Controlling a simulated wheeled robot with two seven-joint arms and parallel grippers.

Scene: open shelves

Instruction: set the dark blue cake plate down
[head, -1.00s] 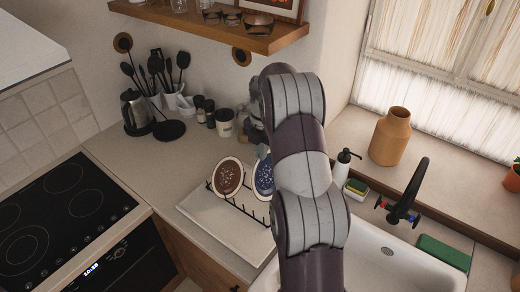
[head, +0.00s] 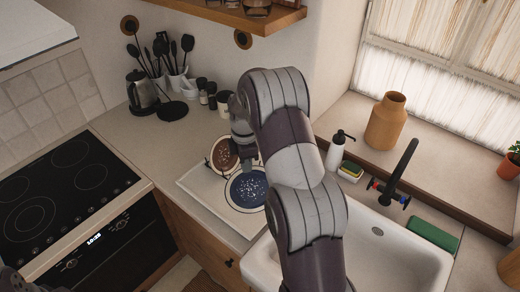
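The dark blue cake plate (head: 247,188) is a round, speckled blue plate with a pale rim. It faces up toward me, in front of the brown plate and over the white draining board (head: 199,187). My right gripper (head: 249,157) is at the plate's upper rim and appears shut on it; the fingertips are small and partly hidden. I cannot tell whether the plate touches the board. My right arm covers what lies to the right of the plate.
A brown speckled plate (head: 222,152) stands just behind the blue one. The sink (head: 378,250) is to the right, the black cooktop (head: 60,190) to the left. A kettle (head: 141,91), utensils and jars (head: 207,93) stand at the back. Counter is free left of the board.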

